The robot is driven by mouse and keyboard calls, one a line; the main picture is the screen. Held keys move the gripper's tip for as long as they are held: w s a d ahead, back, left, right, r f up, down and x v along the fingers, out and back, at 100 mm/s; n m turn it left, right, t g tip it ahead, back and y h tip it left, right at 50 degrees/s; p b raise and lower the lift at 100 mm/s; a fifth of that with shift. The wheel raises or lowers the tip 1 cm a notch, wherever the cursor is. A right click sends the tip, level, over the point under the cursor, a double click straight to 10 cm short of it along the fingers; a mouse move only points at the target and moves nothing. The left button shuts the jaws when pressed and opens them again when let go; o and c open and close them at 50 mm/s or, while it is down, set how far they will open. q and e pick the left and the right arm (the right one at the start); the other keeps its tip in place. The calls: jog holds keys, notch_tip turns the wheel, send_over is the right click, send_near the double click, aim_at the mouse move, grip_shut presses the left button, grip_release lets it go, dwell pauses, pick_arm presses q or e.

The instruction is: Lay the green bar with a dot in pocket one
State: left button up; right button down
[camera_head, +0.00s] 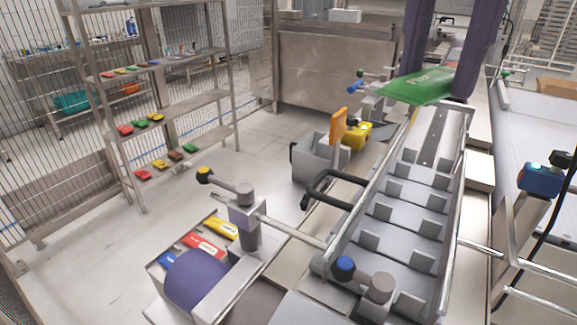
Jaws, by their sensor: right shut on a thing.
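The green bar (416,87) is at the top right, with pale lettering on its upper face; I cannot make out a dot. My right gripper (436,80) comes down from the top with two purple fingers and is shut on the bar. The bar appears above the far end of a long grey pocketed rack (462,210). The rack's several pockets are split by small upright tabs, and those I can see look empty. I cannot tell which pocket is number one. My left gripper is not in view.
A grey box with an orange flap (338,125) and a yellow part (357,136) stand left of the rack. Yellow (221,228) and red (206,245) bars lie lower left. Shelves (168,110) hold coloured bars.

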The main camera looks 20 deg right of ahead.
aim_at(447, 69)
jog(key=m, duration=0.3)
jog(key=shift+w+d+f, duration=0.15)
jog(key=shift+w+f, duration=0.1)
jog(key=shift+f, duration=0.1)
jog(key=m, duration=0.1)
jog(key=m+b, duration=0.1)
jog(key=shift+w+d+f+m, duration=0.15)
jog(key=shift+f+m, duration=0.05)
jog(key=shift+m, duration=0.1)
jog(key=m, duration=0.3)
jog(key=d+m, duration=0.1)
jog(key=shift+w+f+m+b, duration=0.1)
jog(key=shift+f+m+b, duration=0.15)
jog(key=shift+m+b, duration=0.15)
jog(key=m, duration=0.3)
jog(key=shift+d+f+m, duration=0.25)
jog(key=shift+d+m, duration=0.05)
notch_tip(447, 69, down, 20)
jog(key=shift+r+b, duration=0.1)
jog(key=shift+b, duration=1.1)
jog(key=shift+w, duration=0.1)
